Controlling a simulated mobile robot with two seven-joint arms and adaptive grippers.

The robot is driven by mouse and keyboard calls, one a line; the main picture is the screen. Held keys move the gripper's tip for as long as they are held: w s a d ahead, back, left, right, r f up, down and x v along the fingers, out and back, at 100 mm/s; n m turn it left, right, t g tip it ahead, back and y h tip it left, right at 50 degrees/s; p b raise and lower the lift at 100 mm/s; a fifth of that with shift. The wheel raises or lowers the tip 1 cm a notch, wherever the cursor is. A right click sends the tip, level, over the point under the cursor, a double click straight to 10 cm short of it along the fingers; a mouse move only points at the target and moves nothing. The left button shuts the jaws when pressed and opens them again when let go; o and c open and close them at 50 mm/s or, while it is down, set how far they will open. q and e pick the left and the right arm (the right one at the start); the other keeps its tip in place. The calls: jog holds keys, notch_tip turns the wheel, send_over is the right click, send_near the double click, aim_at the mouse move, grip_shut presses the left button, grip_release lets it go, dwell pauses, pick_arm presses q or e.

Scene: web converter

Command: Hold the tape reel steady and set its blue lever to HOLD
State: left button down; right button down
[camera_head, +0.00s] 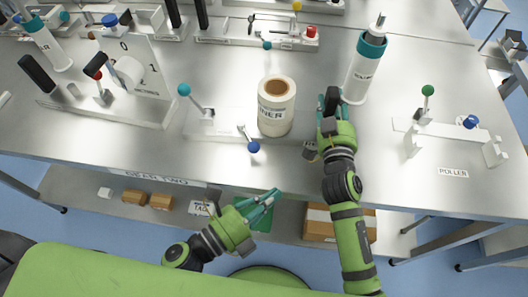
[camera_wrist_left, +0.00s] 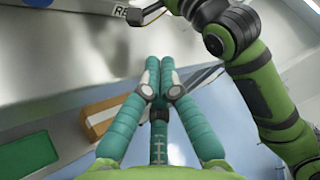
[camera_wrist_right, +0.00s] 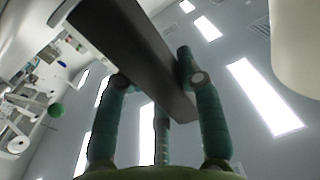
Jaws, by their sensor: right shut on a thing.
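The tape reel (camera_head: 275,112) is a white cylinder with a brown core, upright on the bench; its label is partly readable. In front of its left side is a short lever with a blue ball (camera_head: 253,147). No HOLD mark is readable. My right gripper (camera_head: 331,103) is right of the reel, shut on a dark upright handle (camera_head: 332,97); in the right wrist view the dark handle (camera_wrist_right: 135,50) lies between the fingers (camera_wrist_right: 157,85). My left gripper (camera_head: 272,197) is empty, in front of the bench edge; its fingertips are together in the left wrist view (camera_wrist_left: 159,62).
A white bottle with a teal collar (camera_head: 365,70) stands behind my right gripper. A teal-ball lever (camera_head: 184,89) rises left of the reel. A roller stand (camera_head: 450,138) is at the right. Boxes (camera_head: 160,201) lie on the lower shelf.

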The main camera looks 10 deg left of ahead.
aim_at(264, 163)
pick_arm(q)
jog(key=a+n+t+y, duration=0.1)
jog(key=a+n+y, duration=0.1)
jog(key=w+a+n+y, duration=0.1)
jog(key=a+n+y, duration=0.1)
jog(key=n, duration=0.1)
jog(key=a+n+t+y, duration=0.1)
jog(key=a+n+y, duration=0.1)
jog(key=n, duration=0.1)
jog(key=shift+w+a+t, duration=0.3)
jog(key=shift+w+a, duration=0.05)
jog(key=shift+w, duration=0.05)
jog(key=x, duration=1)
jog(key=shift+f, duration=0.1)
jog(key=shift+a, duration=0.1)
jog(key=shift+s+a, duration=0.15)
jog(key=shift+a, duration=0.05)
